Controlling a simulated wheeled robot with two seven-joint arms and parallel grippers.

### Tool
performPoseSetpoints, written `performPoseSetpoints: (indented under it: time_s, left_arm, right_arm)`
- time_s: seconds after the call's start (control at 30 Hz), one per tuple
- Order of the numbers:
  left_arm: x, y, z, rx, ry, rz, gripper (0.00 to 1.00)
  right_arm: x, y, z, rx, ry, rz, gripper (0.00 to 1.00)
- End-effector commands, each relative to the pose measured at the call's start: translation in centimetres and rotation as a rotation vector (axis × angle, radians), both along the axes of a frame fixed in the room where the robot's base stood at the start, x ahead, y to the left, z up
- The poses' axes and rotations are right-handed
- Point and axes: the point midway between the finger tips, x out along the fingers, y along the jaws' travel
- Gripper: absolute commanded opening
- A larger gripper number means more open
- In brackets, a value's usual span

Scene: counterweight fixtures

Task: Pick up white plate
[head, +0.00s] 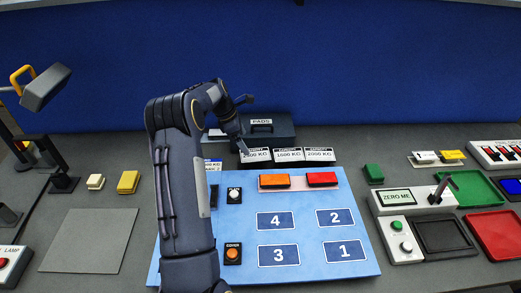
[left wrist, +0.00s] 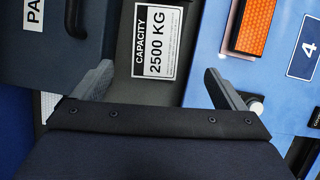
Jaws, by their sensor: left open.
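My left gripper (head: 245,126) is open and empty above the back edge of the blue board, close to the capacity signs. In the left wrist view its two fingers (left wrist: 158,75) stand wide apart, with a white 2500 KG capacity label (left wrist: 157,40) beyond them. In the head view this label (head: 255,155) is just below the gripper. A small white piece (head: 214,134) shows partly behind my left arm, beside the dark PADS box (head: 265,128). I cannot tell which white thing is the plate. My right gripper is not in view.
The blue board (head: 310,225) carries numbered squares, an orange block (head: 274,181) and a red block (head: 321,179). Green (head: 467,205) and red trays (head: 498,251) stand right. A lamp (head: 46,87) rises far left.

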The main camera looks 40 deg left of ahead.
Motion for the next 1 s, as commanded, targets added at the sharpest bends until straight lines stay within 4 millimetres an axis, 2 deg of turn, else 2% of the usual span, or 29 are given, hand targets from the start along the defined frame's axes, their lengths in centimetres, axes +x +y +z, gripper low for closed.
performPoseSetpoints:
  time_s: [0.5,0.63,0.83,0.87,1.0]
  left_arm:
    - [2.4,-1.7,-6.1,-0.002,0.002,-0.003,0.93]
    - [2.7,-1.9,-6.8,-0.001,0.0,-0.004,0.93]
    - [2.7,-1.9,-6.8,-0.001,-0.001,-0.003,0.93]
    - [2.7,-1.9,-6.8,-0.001,-0.001,-0.003,0.91]
    - [2.7,-1.9,-6.8,-0.001,-0.001,-0.003,0.73]
  right_arm:
    - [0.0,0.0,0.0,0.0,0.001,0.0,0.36]
    - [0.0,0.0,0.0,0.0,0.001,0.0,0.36]
    - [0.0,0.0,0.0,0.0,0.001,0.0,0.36]
    - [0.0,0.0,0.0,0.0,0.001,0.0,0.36]
    - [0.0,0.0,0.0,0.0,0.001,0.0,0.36]
